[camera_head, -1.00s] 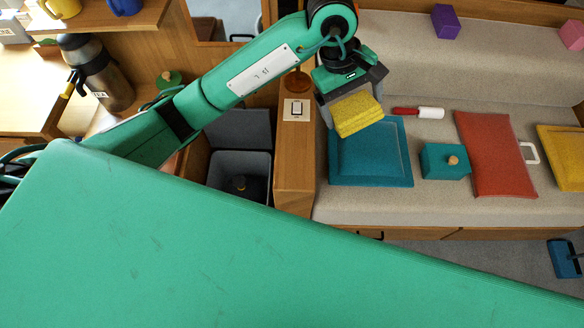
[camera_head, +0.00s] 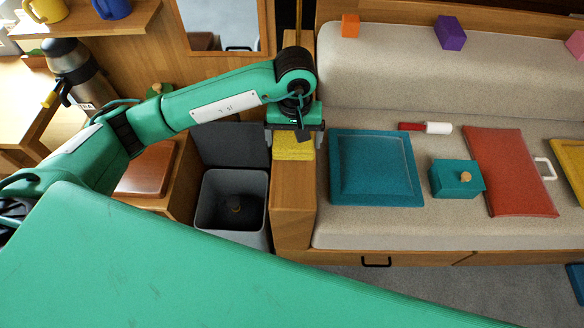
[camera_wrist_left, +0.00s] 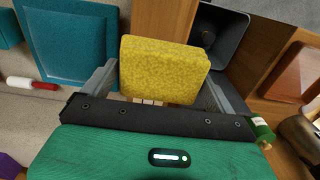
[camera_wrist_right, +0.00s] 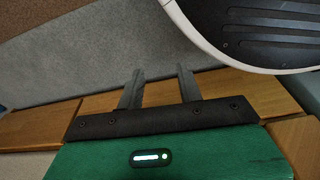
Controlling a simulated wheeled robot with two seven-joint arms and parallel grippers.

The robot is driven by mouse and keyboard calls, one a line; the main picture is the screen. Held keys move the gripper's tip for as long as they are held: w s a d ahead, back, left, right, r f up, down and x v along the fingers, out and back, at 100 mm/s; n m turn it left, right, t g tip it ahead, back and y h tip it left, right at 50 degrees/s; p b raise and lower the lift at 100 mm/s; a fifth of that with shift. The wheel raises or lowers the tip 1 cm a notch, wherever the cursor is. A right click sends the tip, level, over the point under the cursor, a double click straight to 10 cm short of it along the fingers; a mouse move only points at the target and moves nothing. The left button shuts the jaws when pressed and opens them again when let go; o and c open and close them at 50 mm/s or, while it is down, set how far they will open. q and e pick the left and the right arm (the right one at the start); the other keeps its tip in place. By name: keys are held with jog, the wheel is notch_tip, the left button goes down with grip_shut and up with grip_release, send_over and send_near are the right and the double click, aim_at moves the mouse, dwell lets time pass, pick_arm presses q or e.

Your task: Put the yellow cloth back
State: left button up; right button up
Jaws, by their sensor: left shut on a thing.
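The yellow cloth (camera_head: 293,147) is a thick folded pad. My left gripper (camera_head: 294,134) is shut on it, with one finger at each side. In the head view the cloth appears over the narrow wooden ledge (camera_head: 293,195) at the left end of the bench. In the left wrist view the cloth (camera_wrist_left: 163,68) fills the space between the fingers; whether it touches the ledge I cannot tell. My right gripper (camera_wrist_right: 160,80) shows only in the right wrist view, its fingers apart and nothing between them.
Left of the ledge stands an open grey bin (camera_head: 233,200). A dark flask (camera_head: 80,75) stands at the left.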

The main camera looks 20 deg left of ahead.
pick_arm(q)
jog(key=f, duration=0.8)
jog(key=shift+s+p, duration=0.3)
jog(key=shift+s, duration=0.05)
jog(key=shift+f, duration=0.5)
notch_tip(320, 180, down, 3)
jog(key=shift+f, duration=0.55)
jog(key=shift+w, duration=0.25)
jog(key=shift+w+f, duration=0.1)
jog(key=shift+f, duration=0.05)
jog(key=o, duration=0.7)
jog(key=shift+s, duration=0.2)
jog(key=shift+s+r, duration=0.1)
jog(key=shift+r, duration=0.8)
pick_arm(e)
jog(key=s+f, duration=0.2)
jog(key=s, duration=0.3)
pick_arm(q)
jog(key=shift+r, duration=0.85)
notch_tip(320, 180, up, 2)
jog(key=r, duration=0.4)
jog(key=r+b, duration=0.1)
jog(key=r, duration=0.1)
jog(key=shift+w+r, duration=0.3)
jog(key=shift+r, duration=0.05)
pick_arm(e)
jog(key=w+r, duration=0.3)
jog(key=w, duration=0.2)
jog(key=shift+w+a, duration=0.3)
